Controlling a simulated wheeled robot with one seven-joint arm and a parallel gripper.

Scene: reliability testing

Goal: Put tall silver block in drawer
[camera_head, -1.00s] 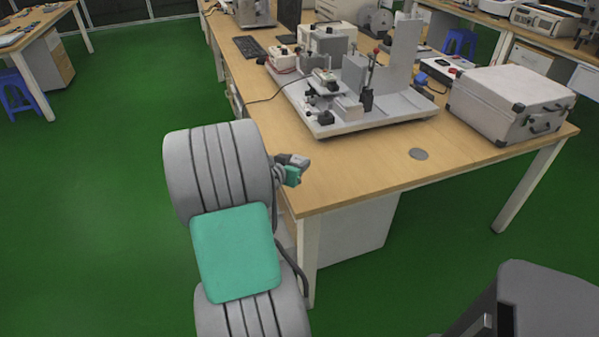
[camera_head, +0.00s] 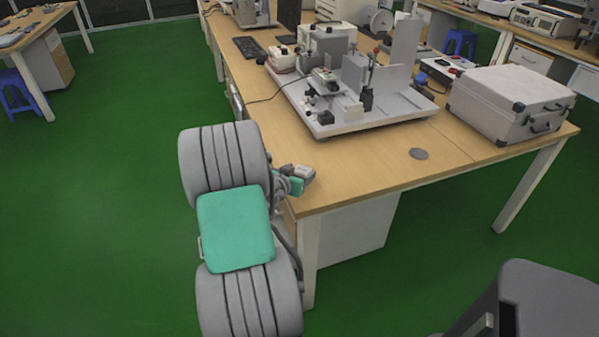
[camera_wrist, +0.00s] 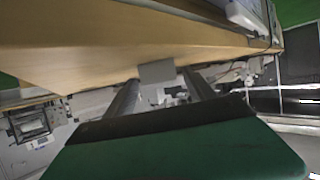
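My gripper (camera_head: 302,176) is beside the near left corner of the wooden desk, partly hidden behind my arm. In the wrist view, a plain grey block, seemingly the tall silver block (camera_wrist: 157,72), sits between the two fingertips of my gripper (camera_wrist: 161,77). A small light-grey end of the block (camera_head: 305,173) shows in the head view. Under the desk corner stands a pedestal cabinet (camera_head: 350,235) with a grey side. Its front is mostly hidden by my arm, so I cannot tell whether a drawer is open.
The desk (camera_head: 350,175) has a bare near corner. A white fixture plate (camera_head: 385,125) with several devices stands behind it. Green floor (camera_head: 100,200) is free on the left.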

